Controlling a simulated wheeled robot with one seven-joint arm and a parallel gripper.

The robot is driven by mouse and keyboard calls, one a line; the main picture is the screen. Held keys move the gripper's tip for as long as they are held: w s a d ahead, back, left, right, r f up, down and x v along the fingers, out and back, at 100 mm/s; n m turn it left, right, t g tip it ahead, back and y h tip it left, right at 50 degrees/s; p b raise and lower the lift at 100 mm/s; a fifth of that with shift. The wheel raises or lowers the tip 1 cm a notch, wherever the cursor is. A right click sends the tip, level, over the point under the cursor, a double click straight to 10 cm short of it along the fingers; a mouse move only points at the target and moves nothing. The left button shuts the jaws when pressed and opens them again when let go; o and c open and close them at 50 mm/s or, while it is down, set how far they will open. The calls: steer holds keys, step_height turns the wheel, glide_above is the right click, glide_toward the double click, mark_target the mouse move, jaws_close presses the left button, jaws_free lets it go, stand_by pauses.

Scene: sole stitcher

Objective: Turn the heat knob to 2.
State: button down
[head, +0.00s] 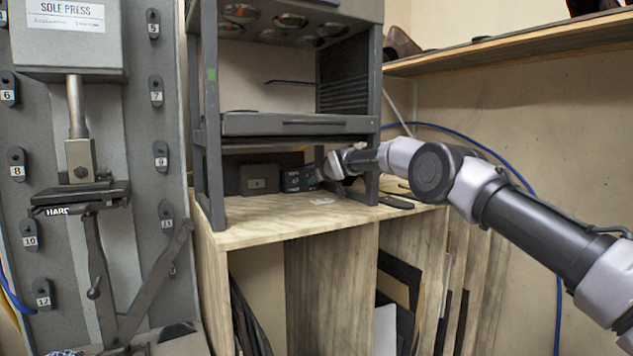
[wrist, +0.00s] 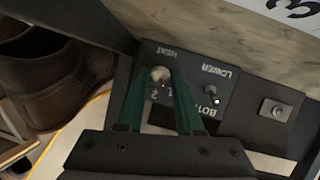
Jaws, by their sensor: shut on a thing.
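The heat knob (wrist: 160,74) is a small light metal knob on a dark control panel (wrist: 190,62), below the word HEAT in the wrist view. The numbers 2 and 1 are printed beside it; its pointer cannot be made out. My gripper (wrist: 159,84) has two green fingers, one on each side of the knob, and is shut on it. In the head view the panel is the small dark box (head: 299,181) under the rack's shelf. My gripper (head: 326,170) reaches it from the right, and the knob is hidden there.
A toggle switch (wrist: 212,93) labelled LOWER and BOTH sits beside the knob. A second dark box (wrist: 277,110) with a button stands close by. The rack's posts (head: 373,130) and lower shelf (head: 300,124) closely frame my arm. Brown shoes (wrist: 50,70) show at left in the wrist view.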

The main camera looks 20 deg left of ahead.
steer(key=shift+m+g, duration=0.3)
steer(key=shift+m, duration=0.2)
steer(key=c, duration=0.6)
jaws_free()
steer(key=shift+o, duration=0.2)
steer(key=shift+d+r, duration=0.1)
steer(key=shift+s+d+r, duration=0.25)
steer(key=shift+s, duration=0.15)
steer(key=v, duration=0.9)
steer(key=shift+s+d+f, duration=0.1)
steer(key=shift+s+d, duration=0.05)
steer(key=shift+d, duration=0.25)
